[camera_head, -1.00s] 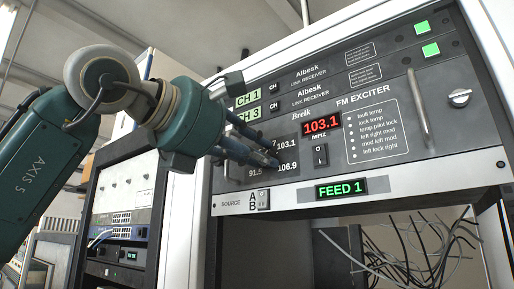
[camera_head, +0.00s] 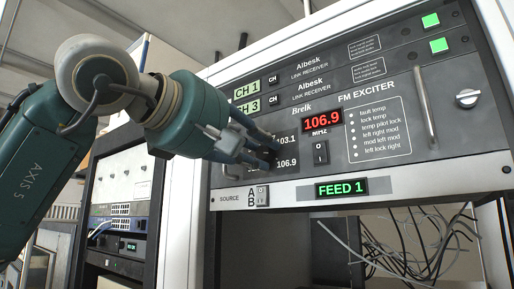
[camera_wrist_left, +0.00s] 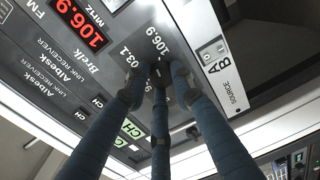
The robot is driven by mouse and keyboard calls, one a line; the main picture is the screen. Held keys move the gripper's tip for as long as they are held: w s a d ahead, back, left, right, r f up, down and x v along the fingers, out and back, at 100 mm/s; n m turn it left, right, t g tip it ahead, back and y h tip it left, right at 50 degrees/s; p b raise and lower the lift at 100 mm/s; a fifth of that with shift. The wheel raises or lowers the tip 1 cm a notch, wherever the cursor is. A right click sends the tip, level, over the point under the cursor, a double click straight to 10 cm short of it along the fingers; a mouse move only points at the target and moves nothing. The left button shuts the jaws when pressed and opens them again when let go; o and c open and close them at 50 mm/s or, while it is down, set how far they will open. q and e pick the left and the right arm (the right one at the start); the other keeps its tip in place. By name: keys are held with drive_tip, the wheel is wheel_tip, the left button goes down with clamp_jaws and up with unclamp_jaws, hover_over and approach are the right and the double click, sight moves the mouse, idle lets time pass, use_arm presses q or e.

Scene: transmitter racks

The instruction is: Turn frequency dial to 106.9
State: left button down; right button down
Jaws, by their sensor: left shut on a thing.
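The FM exciter panel (camera_head: 387,168) is dark grey and fills the right of the head view. Its red display (camera_head: 322,121) reads 106.9 MHz, and the display also shows in the left wrist view (camera_wrist_left: 80,22). My left gripper (camera_head: 268,149) is at the frequency dial, between the labels 103.1 and 106.9. In the left wrist view its blue fingers (camera_wrist_left: 158,78) close around a small dark dial (camera_wrist_left: 160,73). The fingers hide most of the dial and its pointer. My right gripper is in neither view.
A 0/I switch (camera_head: 320,152) sits just right of the dial labels. The green FEED 1 display (camera_head: 341,188) and the A/B source switch (camera_head: 262,195) are below. A vertical handle (camera_head: 424,107) stands out at the right, and loose cables (camera_head: 410,245) hang underneath.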

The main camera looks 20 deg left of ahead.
use_arm(q)
drive_tip(key=shift+m, duration=1.3)
drive_tip(key=shift+f, duration=0.2)
drive_tip(key=c, duration=1.5)
unclamp_jaws()
drive_tip(key=shift+s+d, duration=0.1)
drive_tip(key=shift+r, duration=0.1)
drive_tip(key=v, duration=1.1)
drive_tip(key=shift+s, duration=0.4)
